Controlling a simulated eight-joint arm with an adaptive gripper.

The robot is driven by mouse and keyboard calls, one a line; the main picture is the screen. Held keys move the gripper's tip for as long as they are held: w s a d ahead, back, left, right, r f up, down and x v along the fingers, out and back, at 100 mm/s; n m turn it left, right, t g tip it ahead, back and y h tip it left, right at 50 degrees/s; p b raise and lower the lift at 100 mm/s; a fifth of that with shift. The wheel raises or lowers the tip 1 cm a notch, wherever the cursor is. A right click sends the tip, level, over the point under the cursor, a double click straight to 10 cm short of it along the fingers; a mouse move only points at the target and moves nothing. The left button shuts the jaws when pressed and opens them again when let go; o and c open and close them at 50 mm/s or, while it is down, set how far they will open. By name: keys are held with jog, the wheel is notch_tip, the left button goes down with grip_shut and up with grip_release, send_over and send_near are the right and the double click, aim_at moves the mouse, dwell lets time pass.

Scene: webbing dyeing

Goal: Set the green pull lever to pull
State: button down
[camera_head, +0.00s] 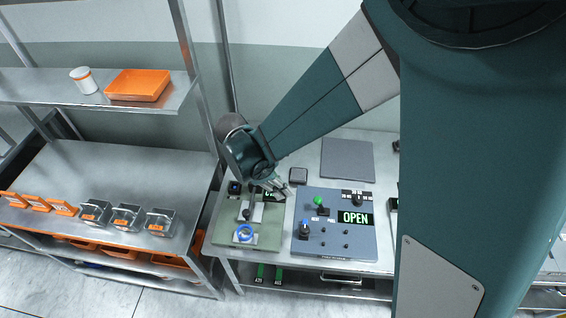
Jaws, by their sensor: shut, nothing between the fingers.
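The green pull lever (319,201) has a round green knob and stands on a dark base near the upper left of the blue-grey control panel (345,252). Small white labels sit below it, too small to read with certainty. My gripper (286,192) is shut and empty. It appears just left of the panel's upper left corner, with a visible gap to the green knob. My arm reaches it from the upper right. The lever's exact tilt is too small to tell.
A grey mat (347,158) lies behind. Metal shelves (130,150) stand left.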

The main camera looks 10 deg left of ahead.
aim_at(320, 206)
jog(key=d+f, duration=0.4)
jog(key=d, duration=0.1)
jog(key=shift+w+f, duration=0.35)
jog(key=shift+w+d+p, duration=0.15)
jog(key=shift+d+p, duration=0.15)
jog(key=shift+d, duration=0.1)
jog(key=shift+d+r, duration=0.1)
jog(key=shift+d, duration=0.15)
